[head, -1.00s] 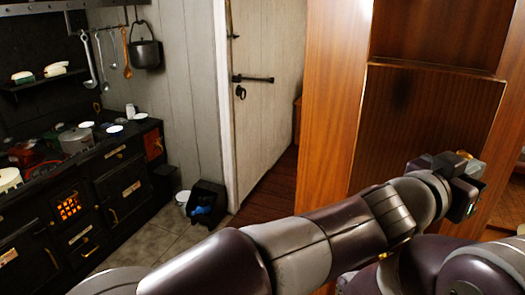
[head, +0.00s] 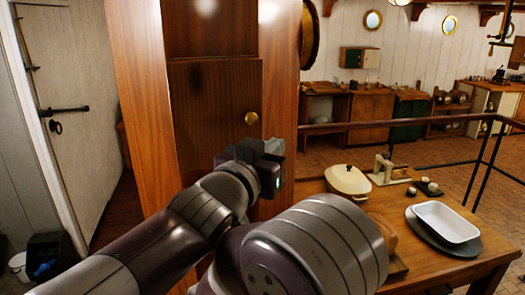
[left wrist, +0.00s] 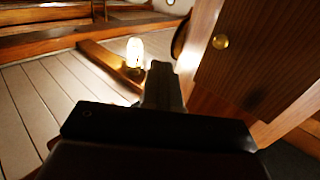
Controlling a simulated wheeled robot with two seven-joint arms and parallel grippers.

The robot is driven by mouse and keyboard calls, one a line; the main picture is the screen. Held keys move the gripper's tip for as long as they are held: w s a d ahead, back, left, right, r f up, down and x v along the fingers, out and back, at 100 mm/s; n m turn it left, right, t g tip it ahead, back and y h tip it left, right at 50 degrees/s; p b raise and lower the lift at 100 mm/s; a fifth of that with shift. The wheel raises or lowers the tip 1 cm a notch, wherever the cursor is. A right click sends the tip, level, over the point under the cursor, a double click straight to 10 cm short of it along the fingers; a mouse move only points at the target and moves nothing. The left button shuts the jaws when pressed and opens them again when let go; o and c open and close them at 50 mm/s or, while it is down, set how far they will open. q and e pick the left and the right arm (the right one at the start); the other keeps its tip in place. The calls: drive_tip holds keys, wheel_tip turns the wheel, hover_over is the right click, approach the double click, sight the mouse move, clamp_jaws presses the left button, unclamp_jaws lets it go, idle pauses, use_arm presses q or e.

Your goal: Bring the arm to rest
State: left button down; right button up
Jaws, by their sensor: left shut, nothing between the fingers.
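My left arm comes in from the lower left in the head view. Its gripper (head: 262,165) is in front of the brown wooden cabinet (head: 215,115), below and right of the brass knob (head: 251,118). In the left wrist view my left gripper (left wrist: 160,78) is shut, with nothing between its fingers. The cabinet door with its knob (left wrist: 220,41) is at the upper right there, apart from the fingers. My right gripper is not in view.
A wooden table (head: 455,262) at right holds a lidded cream dish (head: 347,181), a white tray (head: 445,221) on a grey platter, and small cups. A dark railing (head: 420,130) runs behind it. A lit lamp (left wrist: 134,53) stands on planks in the left wrist view.

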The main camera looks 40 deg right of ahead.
use_arm(q)
drive_tip(key=w+a+f+n+t+y+b, duration=0.3)
drive_tip(key=w+a+f+y, duration=0.4)
drive_tip(key=w+a+f, duration=0.75)
drive_tip(key=w+a+f+n+g+y+b, duration=0.15)
drive_tip(key=a+f+n+y, duration=0.25)
drive_tip(key=a+f, duration=0.9)
drive_tip(key=s+a+f+n+g+y+b, duration=0.2)
drive_tip(key=s+a+f+y, duration=0.15)
drive_tip(key=a+f, duration=0.8)
drive_tip(key=s+a+f+n+g+y+b, duration=0.1)
drive_tip(key=s+a+f+n+g, duration=0.1)
drive_tip(key=s+a+f, duration=0.2)
drive_tip(key=s+a+f+n+g+y+b, duration=0.1)
drive_tip(key=s+a+f+n+g, duration=0.1)
drive_tip(key=s+a, duration=0.8)
wheel_tip(320, 180, down, 2)
drive_tip(key=shift+s+f+g+b, duration=0.15)
drive_tip(key=shift+s+g+b, duration=0.15)
drive_tip(key=shift+s+g, duration=0.3)
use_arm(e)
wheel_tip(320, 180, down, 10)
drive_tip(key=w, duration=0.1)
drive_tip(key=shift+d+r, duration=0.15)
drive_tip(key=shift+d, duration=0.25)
use_arm(q)
drive_tip(key=shift+a, duration=0.1)
